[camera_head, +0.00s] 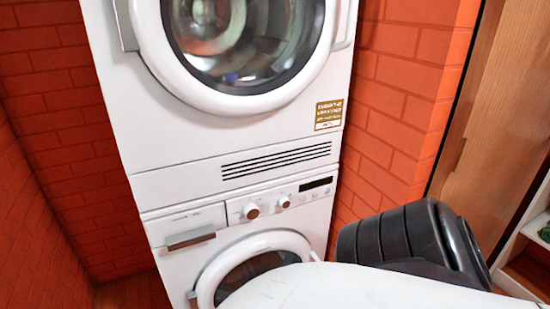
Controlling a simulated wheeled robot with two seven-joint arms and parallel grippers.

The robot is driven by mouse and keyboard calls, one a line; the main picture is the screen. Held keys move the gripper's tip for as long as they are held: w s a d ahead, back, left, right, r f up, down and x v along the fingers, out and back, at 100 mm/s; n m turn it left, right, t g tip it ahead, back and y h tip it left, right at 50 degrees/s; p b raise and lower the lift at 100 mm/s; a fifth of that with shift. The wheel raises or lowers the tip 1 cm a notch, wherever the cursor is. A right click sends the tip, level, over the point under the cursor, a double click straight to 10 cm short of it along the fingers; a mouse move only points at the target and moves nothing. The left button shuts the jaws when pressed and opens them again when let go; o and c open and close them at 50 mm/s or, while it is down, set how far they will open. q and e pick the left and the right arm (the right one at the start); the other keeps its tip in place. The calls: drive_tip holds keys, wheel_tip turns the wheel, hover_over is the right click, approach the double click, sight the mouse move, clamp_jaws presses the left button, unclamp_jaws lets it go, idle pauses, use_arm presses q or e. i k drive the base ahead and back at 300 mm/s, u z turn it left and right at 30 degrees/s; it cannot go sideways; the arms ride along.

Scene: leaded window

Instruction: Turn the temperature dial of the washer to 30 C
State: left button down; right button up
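The washer (165,255) is the lower of two stacked white machines, with its control panel just below the dark vent slots. A larger round brown-faced dial (251,211) sits left of centre on the panel, and a smaller brown knob (284,202) is to its right. The markings around both are too small to read, so I cannot tell their settings or which one sets temperature. A dark display (316,184) is at the panel's right. The lower door (215,272) is partly hidden by a white arm link of mine. Neither gripper is in view.
The upper machine (140,120) has a large round glass door. A drawer with a brown handle (190,238) is at the washer's upper left. Orange brick walls (400,95) flank the stack closely. A wooden door (490,120) and white shelf (530,225) stand at right.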

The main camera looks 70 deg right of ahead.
sight(284, 202)
drive_tip(key=k, duration=0.55)
drive_tip(key=z, duration=0.85)
